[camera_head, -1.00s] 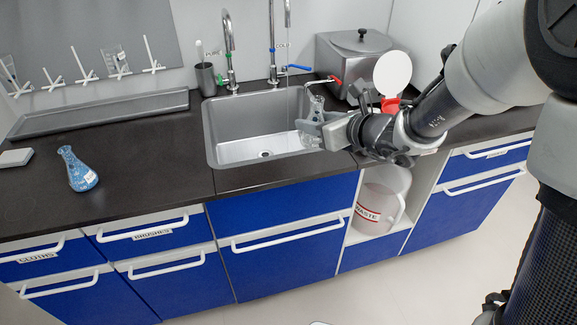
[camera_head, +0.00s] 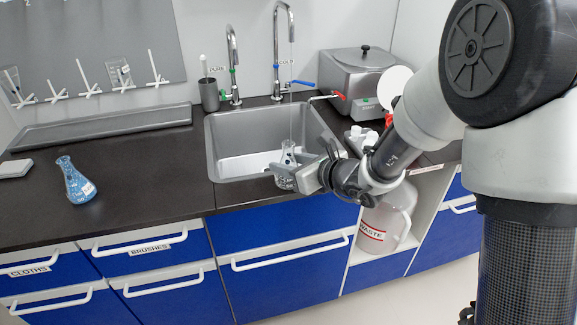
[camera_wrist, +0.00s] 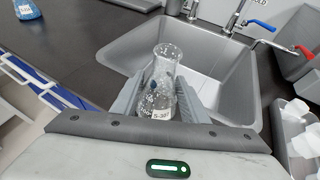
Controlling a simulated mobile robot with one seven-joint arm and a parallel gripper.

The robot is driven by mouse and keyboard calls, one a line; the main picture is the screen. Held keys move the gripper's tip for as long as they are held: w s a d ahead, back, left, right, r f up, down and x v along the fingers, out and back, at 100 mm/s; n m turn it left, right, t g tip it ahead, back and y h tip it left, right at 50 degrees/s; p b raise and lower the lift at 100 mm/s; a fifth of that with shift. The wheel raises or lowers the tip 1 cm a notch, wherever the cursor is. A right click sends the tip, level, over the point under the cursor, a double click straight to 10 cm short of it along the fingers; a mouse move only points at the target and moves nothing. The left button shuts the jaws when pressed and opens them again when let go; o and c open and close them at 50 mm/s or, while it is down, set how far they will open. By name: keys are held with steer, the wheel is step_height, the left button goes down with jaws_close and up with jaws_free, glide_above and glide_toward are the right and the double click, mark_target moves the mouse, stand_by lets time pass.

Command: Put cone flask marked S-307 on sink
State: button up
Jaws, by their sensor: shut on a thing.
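My gripper (camera_head: 290,172) is shut on a clear cone flask (camera_wrist: 160,85) whose label reads "S-30" with the last part hard to read. The flask is upright between the fingers and holds a little clear content with dark specks. It also shows in the head view (camera_head: 288,155), small and partly hidden by the fingers. The grey sink (camera_head: 222,152) is set into the dark counter. My gripper is at the sink's front right part, and the flask appears over or just above the basin; its exact height is unclear.
A blue flask (camera_head: 76,181) stands on the left counter. Two taps, labelled PURE (camera_head: 233,65) and COLD (camera_head: 283,50), rise behind the sink; a thin stream falls from the COLD tap. A grey lidded bath (camera_head: 355,80) stands at the right. A waste jug (camera_head: 385,222) sits below the counter.

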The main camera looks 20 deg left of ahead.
steer(key=shift+f, duration=0.2)
steer(key=o, duration=1.2)
steer(key=shift+r, duration=0.1)
